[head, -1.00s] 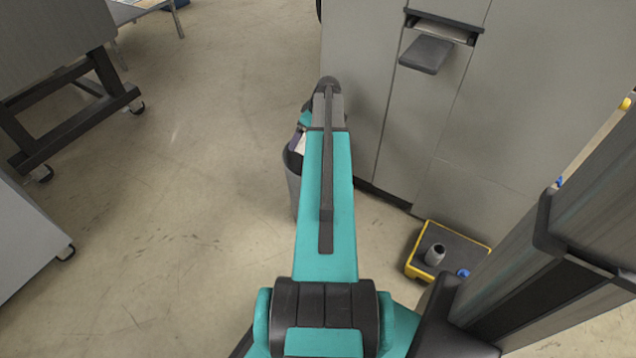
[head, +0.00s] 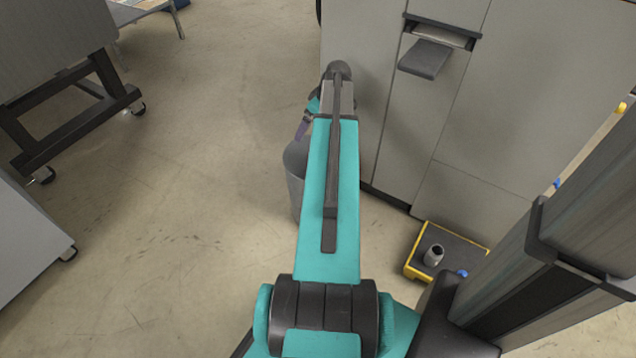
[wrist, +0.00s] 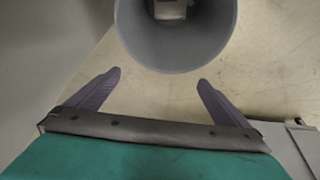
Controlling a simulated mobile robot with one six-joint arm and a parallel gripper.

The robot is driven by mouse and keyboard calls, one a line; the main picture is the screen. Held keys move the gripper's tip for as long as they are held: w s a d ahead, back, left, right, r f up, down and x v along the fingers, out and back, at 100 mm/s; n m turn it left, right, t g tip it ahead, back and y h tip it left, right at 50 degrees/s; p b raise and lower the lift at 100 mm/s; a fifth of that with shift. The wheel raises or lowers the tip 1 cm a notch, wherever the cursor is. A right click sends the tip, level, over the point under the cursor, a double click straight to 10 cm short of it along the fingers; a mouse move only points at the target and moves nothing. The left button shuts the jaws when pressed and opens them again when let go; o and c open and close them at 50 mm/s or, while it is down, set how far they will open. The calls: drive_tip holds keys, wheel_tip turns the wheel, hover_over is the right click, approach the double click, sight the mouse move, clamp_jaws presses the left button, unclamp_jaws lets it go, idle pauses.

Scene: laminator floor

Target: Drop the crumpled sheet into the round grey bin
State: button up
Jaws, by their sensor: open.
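The round grey bin (head: 296,180) stands on the floor in the head view, partly hidden behind my arm. In the wrist view the bin (wrist: 190,55) is at the top, cut off by the picture edge. A pale object (wrist: 170,9), which looks like the crumpled sheet, lies inside it. My gripper (wrist: 160,76) is open, its two purple fingers wide apart with nothing between them. The fingers point toward the bin, and their tips appear short of its rim in the wrist view. In the head view one purple finger (head: 302,129) shows above the bin.
A tall grey machine (head: 480,130) with a small dark tray (head: 425,58) stands just right of the bin. A yellow-edged black platform (head: 445,252) with a small grey object on it lies at lower right. A wheeled frame (head: 75,125) stands at left. The floor between is clear.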

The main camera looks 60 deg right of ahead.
drive_tip(key=shift+p+v, duration=0.45)
drive_tip(key=shift+v, duration=2.4)
